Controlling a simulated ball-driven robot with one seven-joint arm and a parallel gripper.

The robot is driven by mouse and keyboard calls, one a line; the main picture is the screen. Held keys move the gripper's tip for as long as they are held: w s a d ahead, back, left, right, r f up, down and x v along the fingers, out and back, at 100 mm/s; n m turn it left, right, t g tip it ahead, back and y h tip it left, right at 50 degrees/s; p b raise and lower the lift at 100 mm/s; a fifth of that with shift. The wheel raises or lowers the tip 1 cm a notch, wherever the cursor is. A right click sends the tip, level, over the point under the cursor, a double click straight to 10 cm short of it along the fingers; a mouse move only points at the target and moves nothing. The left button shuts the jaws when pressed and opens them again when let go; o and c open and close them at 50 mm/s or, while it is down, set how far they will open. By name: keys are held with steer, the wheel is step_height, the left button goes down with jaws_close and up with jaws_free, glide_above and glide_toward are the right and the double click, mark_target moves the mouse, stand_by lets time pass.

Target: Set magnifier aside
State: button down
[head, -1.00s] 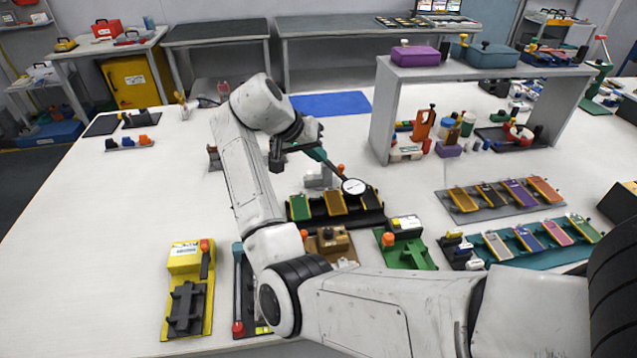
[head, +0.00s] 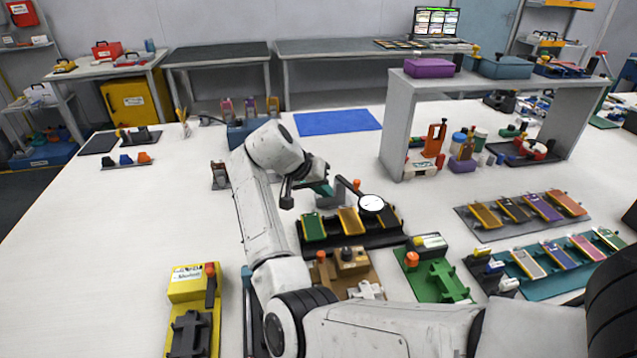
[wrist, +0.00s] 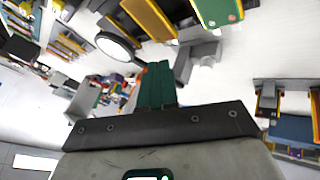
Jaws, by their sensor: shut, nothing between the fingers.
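The magnifier (head: 371,204) has a round pale lens in a dark rim on a dark arm. Its lens hangs over a black tray (head: 378,241) of pouch cells, near the orange cell (head: 351,221). My gripper (head: 326,189) is shut and empty, its teal fingers close to the far end of the magnifier's arm. I cannot tell whether they touch it. In the wrist view the lens (wrist: 115,46) is up and left of the teal fingers (wrist: 156,82), with the arm running towards them. A grey stand (wrist: 200,58) shows beside the fingers.
A brown fixture (head: 335,266), a green fixture (head: 438,278) and a yellow fixture (head: 190,283) lie in front. A blue mat (head: 338,122) lies behind. A raised shelf (head: 398,130) and more cell trays stand to the right. The table's left side is mostly clear.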

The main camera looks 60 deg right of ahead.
steer(key=s+d+f+p, duration=0.1)
steer(key=s+d+f, duration=0.2)
steer(key=s, duration=0.1)
steer(key=shift+d+f, duration=0.25)
steer(key=shift+d, duration=0.05)
steer(key=shift+s+d+f+p, duration=0.1)
steer(key=shift+s+d+p, duration=0.2)
steer(key=shift+s, duration=0.25)
